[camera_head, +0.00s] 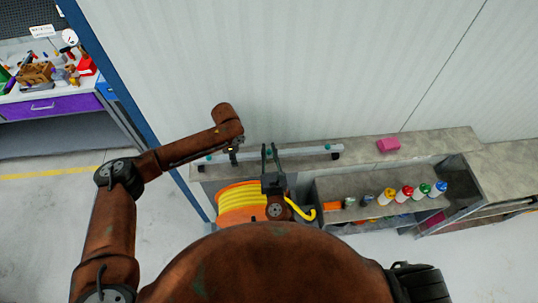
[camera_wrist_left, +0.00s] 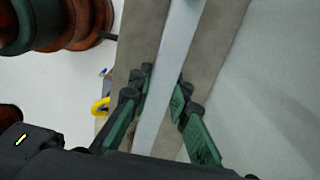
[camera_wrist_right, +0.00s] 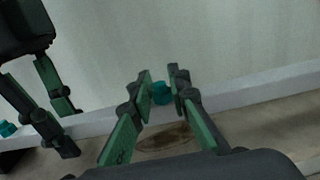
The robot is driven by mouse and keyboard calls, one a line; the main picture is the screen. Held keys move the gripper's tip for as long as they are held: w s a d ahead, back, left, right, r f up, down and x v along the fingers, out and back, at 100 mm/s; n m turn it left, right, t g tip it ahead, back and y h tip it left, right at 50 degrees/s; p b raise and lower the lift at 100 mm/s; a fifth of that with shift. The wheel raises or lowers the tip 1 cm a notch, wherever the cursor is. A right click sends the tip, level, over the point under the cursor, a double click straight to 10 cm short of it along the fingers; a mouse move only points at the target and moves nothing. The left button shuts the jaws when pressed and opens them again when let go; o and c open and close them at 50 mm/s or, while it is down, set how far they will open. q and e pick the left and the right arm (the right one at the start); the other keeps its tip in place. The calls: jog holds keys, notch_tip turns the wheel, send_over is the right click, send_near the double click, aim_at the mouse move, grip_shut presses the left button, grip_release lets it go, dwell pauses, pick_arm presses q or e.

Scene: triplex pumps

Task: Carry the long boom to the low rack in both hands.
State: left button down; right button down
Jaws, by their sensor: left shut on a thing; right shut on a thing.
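The long boom (camera_head: 305,152) is a pale grey bar with teal knobs and dark end blocks. In the head view it lies level along the back of a low grey-brown rack (camera_head: 430,142) by the wall; I cannot tell whether it touches the top. My left gripper (camera_head: 233,157) is shut on the boom left of its middle; the bar also runs between its fingers in the left wrist view (camera_wrist_left: 166,90). My right gripper (camera_head: 270,153) is shut on the boom at a teal knob (camera_wrist_right: 160,92) near the middle.
A yellow hose reel (camera_head: 240,202) stands in front of the rack. A pink block (camera_head: 388,145) sits on the rack top right of the boom. Several coloured bottles (camera_head: 405,192) stand on a lower shelf. A purple-drawered workbench (camera_head: 50,107) is at the far left.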

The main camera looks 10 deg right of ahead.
aim_at(269, 150)
pick_arm(q)
jog(key=shift+w, duration=0.2)
pick_arm(e)
jog(key=shift+w, duration=0.1)
pick_arm(q)
jog(key=shift+r, duration=0.15)
pick_arm(e)
jog(key=shift+r, duration=0.1)
